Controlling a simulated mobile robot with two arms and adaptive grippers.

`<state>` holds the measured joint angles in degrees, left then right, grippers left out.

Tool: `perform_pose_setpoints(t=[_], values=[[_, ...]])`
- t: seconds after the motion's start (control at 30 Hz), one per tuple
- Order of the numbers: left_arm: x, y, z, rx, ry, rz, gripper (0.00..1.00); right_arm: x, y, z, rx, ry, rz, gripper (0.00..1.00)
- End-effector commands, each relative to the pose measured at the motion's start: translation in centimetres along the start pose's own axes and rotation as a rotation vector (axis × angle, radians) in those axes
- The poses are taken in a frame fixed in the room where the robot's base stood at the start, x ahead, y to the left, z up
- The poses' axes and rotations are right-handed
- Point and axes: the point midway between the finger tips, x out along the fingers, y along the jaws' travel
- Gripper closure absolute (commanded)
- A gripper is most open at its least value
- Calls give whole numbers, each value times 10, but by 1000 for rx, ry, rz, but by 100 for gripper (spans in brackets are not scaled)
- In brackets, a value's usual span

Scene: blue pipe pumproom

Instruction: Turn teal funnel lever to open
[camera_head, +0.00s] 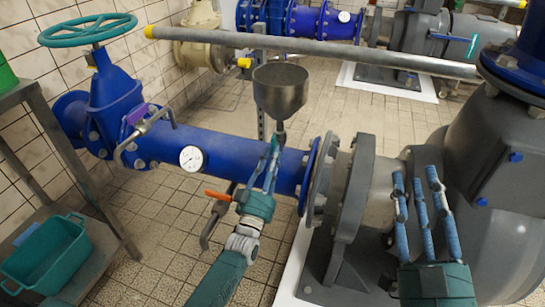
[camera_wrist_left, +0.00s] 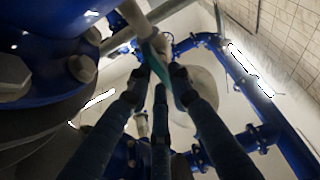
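The grey funnel (camera_head: 281,90) stands upright on a stem above the blue pipe. The teal lever (camera_head: 274,146) sits at the funnel's stem, partly hidden by my left gripper (camera_head: 271,160). In the left wrist view the lever (camera_wrist_left: 158,66) runs between the fingertips of my left gripper (camera_wrist_left: 158,80). Those fingers look apart, with small gaps beside the lever; firm contact is not visible. My right gripper (camera_head: 416,182) is open and empty, its fingers pointing up in front of the grey pump housing.
The blue pipe (camera_head: 225,150) carries a pressure gauge (camera_head: 191,158). An orange-handled lever (camera_head: 217,195) is just left of my left gripper. A blue valve with a teal handwheel (camera_head: 87,30) stands at the left. A teal crate (camera_head: 46,254) sits on a shelf. The grey pump (camera_head: 480,150) fills the right.

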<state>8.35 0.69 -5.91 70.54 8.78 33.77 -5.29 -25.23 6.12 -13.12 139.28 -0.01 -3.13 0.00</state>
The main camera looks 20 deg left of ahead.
Motion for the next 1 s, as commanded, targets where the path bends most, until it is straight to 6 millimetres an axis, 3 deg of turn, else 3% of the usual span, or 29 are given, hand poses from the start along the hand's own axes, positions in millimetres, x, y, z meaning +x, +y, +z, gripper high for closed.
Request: perform_pose_setpoints(t=[0.33,0.47,0.8,1.0], values=[[0,0,-1,4,2,1,65,0,-2,0,1,0,-5,65],[-10,0,0,4,1,1,65,0,-2,0,1,1,-4,65],[-80,0,1,3,-3,1,65,0,-1,-1,1,2,-2,65],[-110,0,0,3,0,1,65,0,-1,-1,0,2,-2,65]])
